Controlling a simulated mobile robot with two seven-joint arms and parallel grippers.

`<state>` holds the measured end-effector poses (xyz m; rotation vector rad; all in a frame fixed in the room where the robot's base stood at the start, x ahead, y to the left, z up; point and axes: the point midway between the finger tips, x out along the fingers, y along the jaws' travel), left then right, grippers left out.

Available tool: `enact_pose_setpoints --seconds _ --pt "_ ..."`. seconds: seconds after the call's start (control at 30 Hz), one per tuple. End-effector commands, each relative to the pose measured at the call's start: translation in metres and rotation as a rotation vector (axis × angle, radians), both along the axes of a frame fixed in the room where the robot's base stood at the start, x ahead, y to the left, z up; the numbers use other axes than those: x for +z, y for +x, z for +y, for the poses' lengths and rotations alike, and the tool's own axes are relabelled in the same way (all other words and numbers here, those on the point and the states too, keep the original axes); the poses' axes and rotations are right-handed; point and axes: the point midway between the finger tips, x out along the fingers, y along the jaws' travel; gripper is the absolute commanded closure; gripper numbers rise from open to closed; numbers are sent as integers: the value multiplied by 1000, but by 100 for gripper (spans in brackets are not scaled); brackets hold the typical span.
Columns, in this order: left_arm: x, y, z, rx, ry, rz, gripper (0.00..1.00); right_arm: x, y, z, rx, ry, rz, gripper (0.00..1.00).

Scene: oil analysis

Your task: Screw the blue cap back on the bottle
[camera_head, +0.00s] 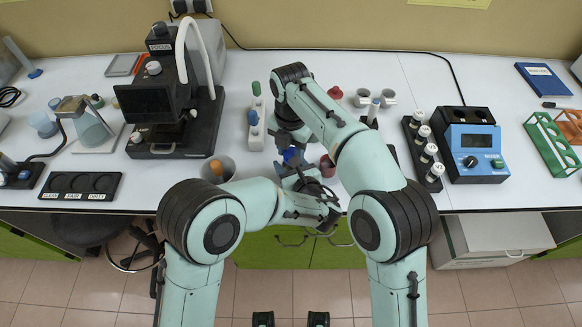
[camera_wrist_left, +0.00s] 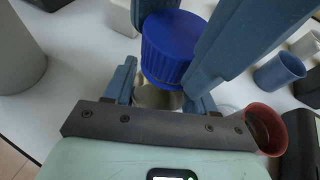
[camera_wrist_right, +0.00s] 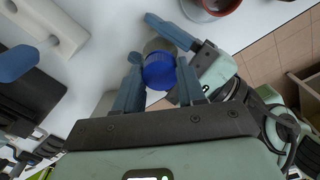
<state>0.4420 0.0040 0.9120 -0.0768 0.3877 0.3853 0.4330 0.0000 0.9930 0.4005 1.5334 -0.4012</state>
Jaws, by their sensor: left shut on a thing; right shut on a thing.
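The blue cap (camera_wrist_left: 172,45) is in the left wrist view, upright over the bottle (camera_wrist_left: 157,97), whose body shows just beneath it. It also shows in the right wrist view (camera_wrist_right: 158,72) and small in the head view (camera_head: 291,155). My right gripper (camera_wrist_right: 160,68) is shut on the cap, one finger on each side. My left gripper (camera_wrist_left: 160,90) is shut on the bottle below the cap. The cap sits at the bottle's top; I cannot tell whether the threads meet. Much of the bottle is hidden by the grippers.
A dark red cup (camera_head: 327,166) stands close to the grippers. A grey cup with a brown inside (camera_head: 219,168) is left of them. A white rack (camera_head: 256,120) stands behind. A vial rack (camera_head: 423,150) and a blue device (camera_head: 469,142) are at right.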

Motion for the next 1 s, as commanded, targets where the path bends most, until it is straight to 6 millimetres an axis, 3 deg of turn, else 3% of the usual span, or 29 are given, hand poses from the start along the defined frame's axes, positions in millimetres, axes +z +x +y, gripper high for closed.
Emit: enact_pose_setpoints --seconds 0.4,0.6,0.87,0.9,0.97,1.0 --pt "1 0 0 -1 0 -1 100 0 0 0 -849 1 -1 97" --pt "1 0 0 -1 0 -1 100 0 0 0 -1011 1 -1 97" --pt "1 0 0 -1 0 -1 100 0 0 0 -1017 2 -1 97" --pt "1 0 -1 -1 0 -1 100 0 0 0 -1017 2 -1 54" --pt "1 0 -1 -1 0 -1 100 0 0 0 -1017 2 -1 35" --pt "0 0 -1 -1 0 -1 100 0 0 0 -1016 1 -1 35"
